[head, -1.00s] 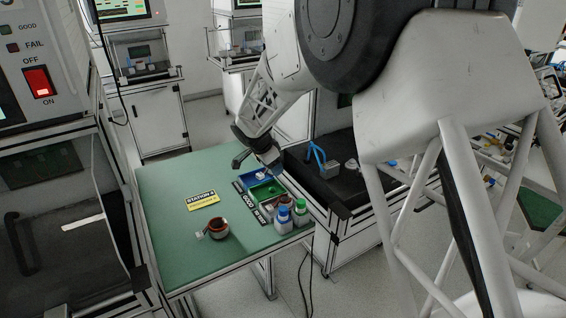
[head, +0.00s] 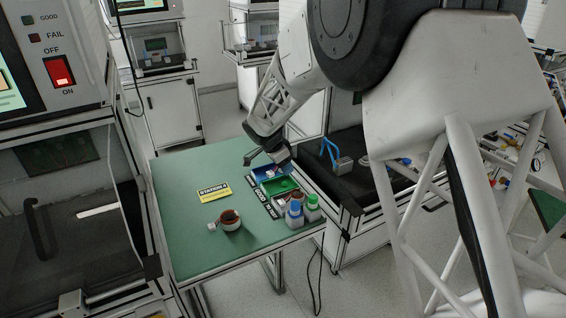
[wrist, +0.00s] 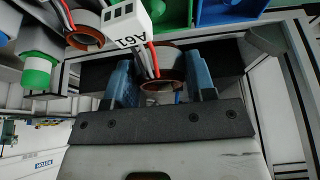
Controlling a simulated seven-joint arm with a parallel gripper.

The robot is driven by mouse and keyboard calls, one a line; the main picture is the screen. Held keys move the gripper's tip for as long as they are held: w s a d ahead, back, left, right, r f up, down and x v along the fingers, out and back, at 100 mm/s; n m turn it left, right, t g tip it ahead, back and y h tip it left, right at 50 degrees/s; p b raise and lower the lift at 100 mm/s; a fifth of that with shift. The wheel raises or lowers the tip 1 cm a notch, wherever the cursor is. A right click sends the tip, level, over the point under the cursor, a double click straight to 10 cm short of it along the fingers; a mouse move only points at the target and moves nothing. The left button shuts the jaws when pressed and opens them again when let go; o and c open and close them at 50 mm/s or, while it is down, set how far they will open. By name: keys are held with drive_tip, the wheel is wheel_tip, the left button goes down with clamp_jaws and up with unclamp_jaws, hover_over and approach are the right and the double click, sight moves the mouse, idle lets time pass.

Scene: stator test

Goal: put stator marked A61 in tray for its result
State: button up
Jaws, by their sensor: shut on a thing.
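In the wrist view, my gripper (wrist: 160,82) is shut on a copper-coloured ring stator (wrist: 163,86) between its two blue fingers. Red and white wires run from this stator to a white connector block (wrist: 125,20), whose label reads A61 upside down. In the head view, my gripper (head: 280,158) hangs over the far end of the trays; its stator is hard to make out there. The blue tray (head: 256,167) and green tray (head: 280,186) stand side by side. They also show at the top of the wrist view: green (wrist: 172,14), blue (wrist: 228,10).
Another wired stator (wrist: 86,39) is beside the green tray. A further stator (head: 230,221) stands on the green mat near the yellow station sign (head: 213,191). Blue-capped (head: 295,213) and green-capped (head: 312,207) bottles stand at the mat's right edge. The tester's red switch (head: 59,70) is left.

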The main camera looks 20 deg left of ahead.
sight(276, 168)
drive_tip(key=shift+f, duration=1.7)
drive_tip(key=shift+f, duration=1.4)
idle(0.7)
drive_tip(key=o, duration=1)
drive_tip(key=shift+c, duration=0.2)
drive_tip(key=shift+r, duration=0.15)
drive_tip(key=shift+o, duration=0.5)
drive_tip(key=shift+v, duration=3.8)
drive_tip(key=shift+d, duration=0.1)
